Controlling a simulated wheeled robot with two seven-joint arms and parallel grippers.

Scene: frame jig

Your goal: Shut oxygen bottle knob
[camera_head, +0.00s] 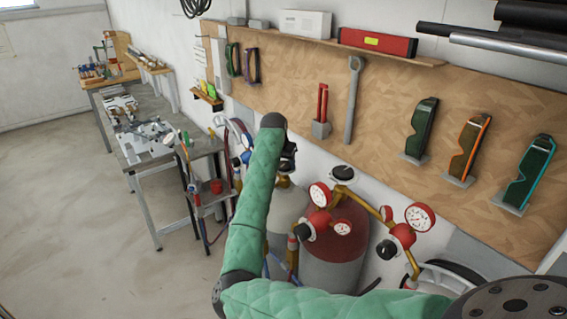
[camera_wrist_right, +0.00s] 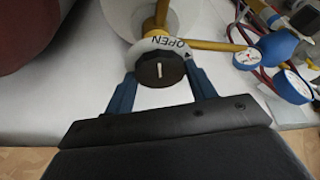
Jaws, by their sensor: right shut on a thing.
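The oxygen bottle knob (camera_wrist_right: 158,72) is dark and round with a pale line across its face. A white ring marked OPEN with an arrow (camera_wrist_right: 178,45) sits behind it. My right gripper (camera_wrist_right: 160,78) has its two blue fingers on either side of the knob, shut on it. In the head view my right gripper (camera_head: 287,157) is at the top of the pale grey bottle (camera_head: 287,210), partly hidden by my green-sleeved arm. The knob is hidden there. My left gripper is not in view.
A dark red bottle (camera_head: 335,245) with red gauges (camera_head: 420,215) stands to the right. Blue gauges (camera_wrist_right: 247,59) are close beside the knob. A pegboard (camera_head: 300,95) with tools and goggles is behind. Open floor (camera_head: 80,220) lies at left.

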